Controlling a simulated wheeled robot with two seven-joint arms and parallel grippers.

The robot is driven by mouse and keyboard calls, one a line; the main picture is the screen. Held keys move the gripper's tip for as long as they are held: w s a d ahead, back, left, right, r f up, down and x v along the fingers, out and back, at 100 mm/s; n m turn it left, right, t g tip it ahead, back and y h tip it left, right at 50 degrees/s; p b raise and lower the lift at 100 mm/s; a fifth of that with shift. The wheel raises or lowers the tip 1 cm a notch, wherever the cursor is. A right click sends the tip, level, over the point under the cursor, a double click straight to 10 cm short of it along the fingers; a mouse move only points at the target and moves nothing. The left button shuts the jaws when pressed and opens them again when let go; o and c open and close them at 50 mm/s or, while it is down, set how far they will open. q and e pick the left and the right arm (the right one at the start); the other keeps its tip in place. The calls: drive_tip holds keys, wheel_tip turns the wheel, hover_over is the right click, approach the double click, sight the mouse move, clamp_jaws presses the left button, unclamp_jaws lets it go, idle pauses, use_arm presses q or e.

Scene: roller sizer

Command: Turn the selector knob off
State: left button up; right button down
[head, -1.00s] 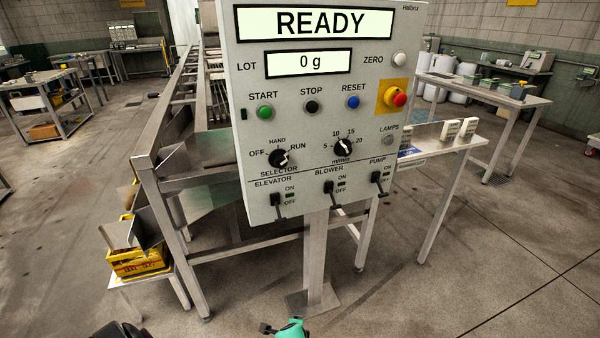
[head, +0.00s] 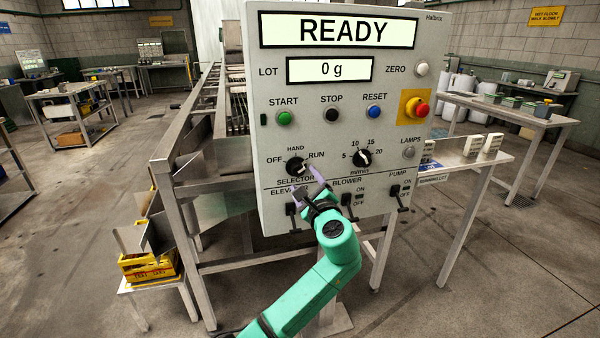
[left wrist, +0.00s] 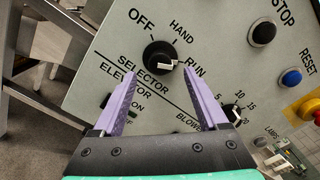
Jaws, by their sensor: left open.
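The selector knob (head: 295,167) is a round black dial with a white pointer, low on the left of the grey control panel (head: 400,40). OFF, HAND and RUN are printed around it. In the left wrist view the knob (left wrist: 158,57) has its pointer turned toward RUN. My left gripper (head: 308,182), with purple fingers on a teal arm, is open just below and right of the knob in the head view. In the wrist view the fingertips lie either side of the knob; I see no clear contact. My right gripper is not in view.
The elevator switch (head: 292,210) below is partly hidden by my gripper. The speed dial (head: 362,158) is close to the right. The red stop button (head: 417,108) and green start button (head: 285,118) are higher up. The display (head: 340,30) reads READY.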

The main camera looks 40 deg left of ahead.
sight(299, 172)
use_arm(q)
drive_tip(key=x, duration=0.5)
clamp_jaws()
drive_tip(key=shift+f, duration=0.1)
